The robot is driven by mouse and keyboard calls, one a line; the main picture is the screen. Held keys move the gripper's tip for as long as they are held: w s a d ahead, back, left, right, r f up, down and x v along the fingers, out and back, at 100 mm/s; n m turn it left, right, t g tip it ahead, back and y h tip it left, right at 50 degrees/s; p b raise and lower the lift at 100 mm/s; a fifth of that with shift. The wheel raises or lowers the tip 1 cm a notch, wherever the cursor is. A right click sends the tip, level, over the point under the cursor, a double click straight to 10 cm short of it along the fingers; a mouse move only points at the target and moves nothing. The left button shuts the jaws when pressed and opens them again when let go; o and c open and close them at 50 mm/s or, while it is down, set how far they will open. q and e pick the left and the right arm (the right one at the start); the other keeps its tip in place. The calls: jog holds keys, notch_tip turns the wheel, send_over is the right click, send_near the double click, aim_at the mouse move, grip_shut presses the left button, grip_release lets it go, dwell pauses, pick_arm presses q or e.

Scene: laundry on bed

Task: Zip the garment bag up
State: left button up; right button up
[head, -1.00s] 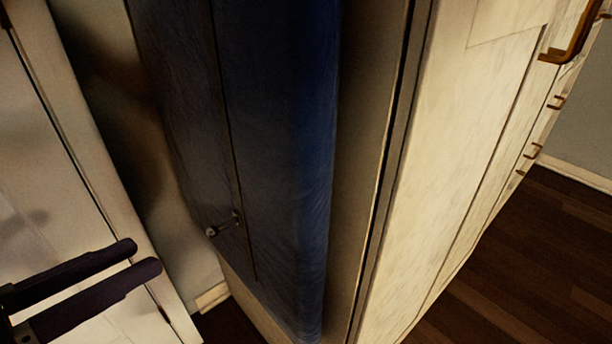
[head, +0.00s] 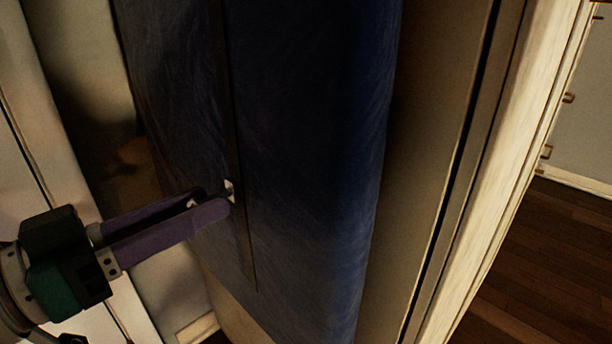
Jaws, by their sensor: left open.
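The blue garment bag (head: 310,180) hangs upright in the middle of the head view, inside a cabinet-like frame. A dark zipper line (head: 236,130) runs down its front and ends near the lower part. The zipper pull (head: 229,190) shows as a small bright metal piece low on that line. My left gripper (head: 212,203) comes in from the left, with its purple fingers reaching the zipper pull. The fingers are open, around or right beside the pull; their tips hide part of it. My right gripper is not in view.
A pale cabinet side panel (head: 510,170) stands right of the bag, with a dark vertical gap along it. A white door (head: 25,170) is at the left. Dark wooden floor (head: 535,265) is clear at the right.

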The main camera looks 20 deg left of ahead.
pick_arm(q)
jog(key=shift+x, duration=0.95)
jog(key=shift+c, duration=0.2)
grip_shut()
dwell(0.5)
